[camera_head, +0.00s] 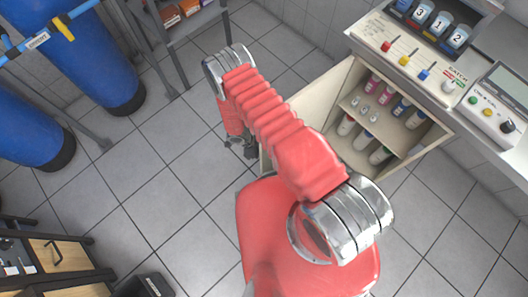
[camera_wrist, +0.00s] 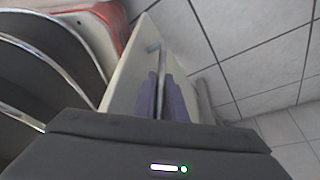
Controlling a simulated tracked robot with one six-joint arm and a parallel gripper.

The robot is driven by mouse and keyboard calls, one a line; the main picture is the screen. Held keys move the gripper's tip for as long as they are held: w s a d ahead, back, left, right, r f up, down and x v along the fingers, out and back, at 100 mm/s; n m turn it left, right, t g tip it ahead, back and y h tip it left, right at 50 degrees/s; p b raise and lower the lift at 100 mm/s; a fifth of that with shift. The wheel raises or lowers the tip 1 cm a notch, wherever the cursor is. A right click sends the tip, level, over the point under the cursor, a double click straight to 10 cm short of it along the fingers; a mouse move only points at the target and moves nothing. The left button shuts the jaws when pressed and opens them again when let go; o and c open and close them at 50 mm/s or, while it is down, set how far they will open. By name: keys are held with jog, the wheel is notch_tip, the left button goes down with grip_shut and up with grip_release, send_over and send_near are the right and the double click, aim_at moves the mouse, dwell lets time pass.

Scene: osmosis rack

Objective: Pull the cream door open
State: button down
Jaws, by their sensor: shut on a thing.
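The cream door (camera_head: 266,158) stands swung out from the left side of the cabinet (camera_head: 310,92).
Several bottles (camera_head: 346,124) stand on the cabinet's shelves. A control panel (camera_head: 410,60) sits on top. Blue tanks (camera_head: 85,60) stand at the left, a shelf rack (camera_head: 185,25) at the back, and a drawer unit (camera_head: 50,260) at the lower left. The tiled floor (camera_head: 165,200) left of my arm is clear.

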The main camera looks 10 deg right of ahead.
jog(key=shift+s+d, duration=0.1)
jog(key=shift+d, duration=0.1)
jog(key=c, duration=1.8)
grip_release()
jog(key=shift+a, duration=0.2)
jog(key=shift+r, duration=0.1)
jog(key=s+v, duration=0.1)
jog(key=v, duration=1.2)
jog(key=shift+w+a+r, duration=0.15)
jog(key=shift+w+r, duration=0.1)
jog(key=shift+w, duration=0.25)
